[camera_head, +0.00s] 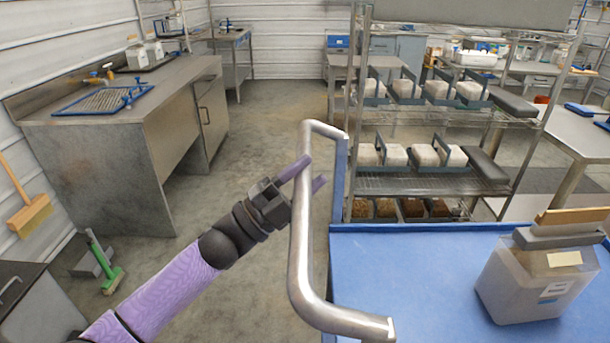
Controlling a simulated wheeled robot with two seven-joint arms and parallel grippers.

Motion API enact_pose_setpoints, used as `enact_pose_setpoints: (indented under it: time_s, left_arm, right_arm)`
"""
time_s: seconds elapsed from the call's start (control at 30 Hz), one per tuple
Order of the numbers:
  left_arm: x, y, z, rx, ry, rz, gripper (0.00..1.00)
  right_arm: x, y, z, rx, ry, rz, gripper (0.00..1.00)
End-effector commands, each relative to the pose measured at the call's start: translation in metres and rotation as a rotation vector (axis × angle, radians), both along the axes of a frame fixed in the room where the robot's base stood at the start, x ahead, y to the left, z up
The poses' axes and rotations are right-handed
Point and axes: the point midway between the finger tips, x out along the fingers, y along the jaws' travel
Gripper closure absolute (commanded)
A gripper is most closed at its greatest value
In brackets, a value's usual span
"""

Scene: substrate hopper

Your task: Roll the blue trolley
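The blue trolley (420,270) stands at lower right, with a flat blue top and a bent silver push handle (301,235) at its left side. My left gripper (312,172) is at the upper part of the handle's long bar. One purple finger crosses in front of the bar and the other shows beyond it, so the fingers are on either side of the bar. I cannot tell whether they press on it. My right gripper is not in view.
A translucent hopper box (540,280) with a grey lid stands on the trolley top. A wire rack (430,184) with white blocks and brown-filled containers stands behind it. A steel workbench (130,130), a broom (28,212) and a green brush (112,280) are at left. Concrete floor (265,110) is open between.

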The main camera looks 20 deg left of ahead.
Motion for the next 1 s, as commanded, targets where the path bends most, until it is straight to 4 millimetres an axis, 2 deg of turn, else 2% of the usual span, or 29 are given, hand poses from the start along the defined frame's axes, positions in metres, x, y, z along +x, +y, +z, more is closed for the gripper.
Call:
enact_pose_setpoints:
  time_s: [0.03, 0.2, 1.0]
  left_arm:
    - [-0.0001, 0.0001, -0.0001, 0.000, 0.000, 0.000, 0.67]
    - [-0.0001, 0.0001, -0.0003, 0.001, 0.001, 0.000, 1.00]
    - [-0.0001, 0.0001, -0.0013, 0.001, 0.002, 0.000, 1.00]
  right_arm:
    - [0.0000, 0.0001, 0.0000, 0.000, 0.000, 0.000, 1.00]
    - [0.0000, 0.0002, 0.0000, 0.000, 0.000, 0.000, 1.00]
    - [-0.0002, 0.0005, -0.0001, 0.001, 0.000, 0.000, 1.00]
